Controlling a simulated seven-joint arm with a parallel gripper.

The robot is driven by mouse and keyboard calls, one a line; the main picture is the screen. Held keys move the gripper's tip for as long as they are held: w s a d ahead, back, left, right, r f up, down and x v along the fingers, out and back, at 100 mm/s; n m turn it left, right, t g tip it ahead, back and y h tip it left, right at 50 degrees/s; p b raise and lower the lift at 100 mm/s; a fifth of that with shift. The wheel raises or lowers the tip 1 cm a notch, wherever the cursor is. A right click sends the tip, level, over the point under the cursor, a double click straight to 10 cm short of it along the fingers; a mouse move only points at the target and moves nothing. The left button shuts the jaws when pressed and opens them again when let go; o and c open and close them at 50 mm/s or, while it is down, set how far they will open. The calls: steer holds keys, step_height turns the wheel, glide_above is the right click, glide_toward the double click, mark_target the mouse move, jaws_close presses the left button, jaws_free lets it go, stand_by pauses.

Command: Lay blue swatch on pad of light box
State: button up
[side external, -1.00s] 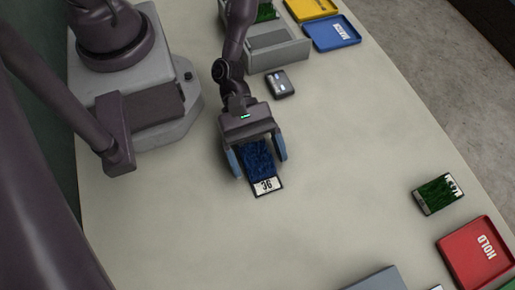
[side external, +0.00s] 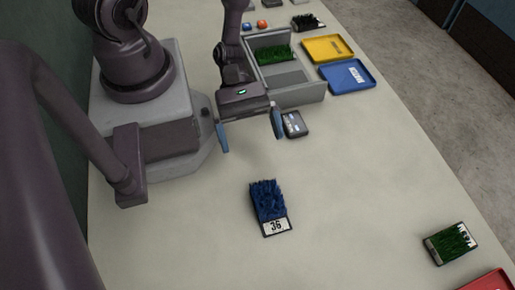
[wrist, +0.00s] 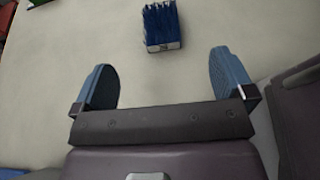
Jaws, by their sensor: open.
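The blue swatch (side external: 268,203), a tufted blue piece with a white label reading 36, lies on the bare table below my gripper in the side view. It also shows at the top of the wrist view (wrist: 161,24), beyond my fingertips. My gripper (side external: 250,143) is open and empty, apart from the swatch and on the light box's side of it. Its two blue fingers are spread wide in the wrist view (wrist: 162,72). A grey box, apparently the light box (side external: 302,95), stands behind my gripper. Its flat grey pad (side external: 287,80) looks bare, with a green swatch (side external: 274,53) behind the pad.
A small dark device (side external: 294,124) lies close to my right finger. Blue (side external: 347,76) and yellow (side external: 328,48) trays stand right of the box. Another green swatch (side external: 451,243) and a red tray (side external: 490,282) are at lower right.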

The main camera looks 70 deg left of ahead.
mark_target(268, 194)
stand_by(0.4)
steer(key=w+d+t, duration=0.1)
steer(key=w+d, duration=0.1)
steer(key=w, duration=0.1)
steer(key=w+d+t, duration=0.1)
steer(key=w+d, duration=0.2)
steer(key=shift+f+y, duration=0.15)
steer(key=shift+y, duration=0.25)
steer(key=f+y, duration=0.1)
steer(key=a+f, duration=0.1)
steer(key=a+f+m+g+y, duration=0.1)
steer(key=shift+w+a+f+y, duration=0.15)
steer(key=shift+w+f+y, duration=0.15)
steer(key=shift+w, duration=0.1)
steer(key=shift+s+a+g, duration=0.15)
steer(key=shift+g, duration=0.45)
steer(key=g, duration=0.1)
steer(key=s+a+m+g, duration=0.1)
steer(key=s+a+g, duration=0.1)
steer(key=shift+s+r+m, duration=0.25)
steer(key=shift+m, duration=0.15)
steer(key=r+g+h, duration=0.1)
steer(key=r+m, duration=0.1)
steer(key=r, duration=0.1)
steer(key=shift+a+g+h, duration=0.4)
steer(key=shift+w+a+r+m+h, duration=0.1)
steer(key=shift+w+r+m+h, duration=0.2)
steer(key=x, duration=1.2)
steer(key=shift+s+d, duration=0.2)
steer(key=shift+d, duration=0.2)
